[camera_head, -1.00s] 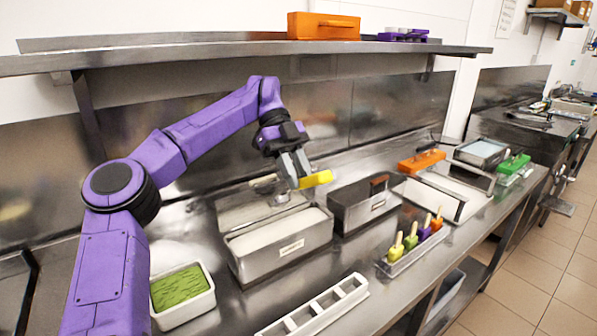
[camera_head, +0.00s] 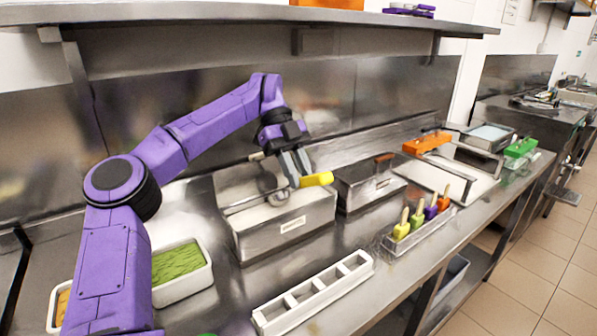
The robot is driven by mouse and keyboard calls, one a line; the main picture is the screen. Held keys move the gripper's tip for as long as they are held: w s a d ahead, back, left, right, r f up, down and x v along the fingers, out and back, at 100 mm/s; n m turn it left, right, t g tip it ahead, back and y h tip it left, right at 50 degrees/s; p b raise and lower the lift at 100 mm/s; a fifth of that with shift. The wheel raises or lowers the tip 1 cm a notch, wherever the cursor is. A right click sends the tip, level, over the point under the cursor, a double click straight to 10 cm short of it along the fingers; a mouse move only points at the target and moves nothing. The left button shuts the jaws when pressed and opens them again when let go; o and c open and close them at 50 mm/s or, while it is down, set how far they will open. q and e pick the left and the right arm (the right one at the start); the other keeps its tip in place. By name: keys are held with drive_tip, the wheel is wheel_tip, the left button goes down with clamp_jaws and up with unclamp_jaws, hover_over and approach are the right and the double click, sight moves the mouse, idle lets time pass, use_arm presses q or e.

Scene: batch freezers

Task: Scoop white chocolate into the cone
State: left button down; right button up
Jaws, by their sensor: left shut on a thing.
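A steel bin (camera_head: 262,241) with a label on its front holds a smooth white mass (camera_head: 300,198). Its lid stands tilted open behind it. My left gripper (camera_head: 293,180) is above the bin and shut on a scoop with a yellow handle (camera_head: 318,179). The scoop's grey metal bowl (camera_head: 278,197) hangs left of the fingers, over or at the white surface; I cannot tell whether it touches. No cone is clearly visible. A white slotted rack (camera_head: 313,293) stands in front of the bin, and its slots look empty. My right gripper is not in view.
A white tub of green ice cream (camera_head: 180,264) stands left of the bin. A closed steel bin (camera_head: 368,187) stands to its right. A clear tray (camera_head: 420,236) holds several coloured popsicles. A long shelf (camera_head: 240,20) overhangs the counter at the back.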

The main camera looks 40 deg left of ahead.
sight(305, 187)
use_arm(q)
drive_tip(key=d+f+y+b, duration=0.1)
drive_tip(key=b, duration=0.1)
drive_tip(key=d+f+y+b, duration=0.1)
drive_tip(key=b, duration=0.1)
drive_tip(key=shift+s+d+f+t, duration=0.15)
drive_tip(key=shift+s+f+t, duration=0.05)
drive_tip(key=shift+s+t, duration=0.1)
wheel_tip(305, 187, up, 5)
drive_tip(key=p, duration=0.4)
drive_tip(key=shift+s+d+f+y+b, duration=0.1)
drive_tip(key=shift+d+f+y+b, duration=0.2)
drive_tip(key=shift+f+y+b, duration=0.3)
drive_tip(key=shift+s+d+r+t+y+b, duration=0.15)
drive_tip(key=shift+d+t+y+b, duration=0.25)
drive_tip(key=shift+d+y+b, duration=0.4)
drive_tip(key=shift+s+d+y, duration=0.1)
drive_tip(key=shift+d+y, duration=0.15)
drive_tip(key=shift+y, duration=0.25)
drive_tip(key=shift+r, duration=0.1)
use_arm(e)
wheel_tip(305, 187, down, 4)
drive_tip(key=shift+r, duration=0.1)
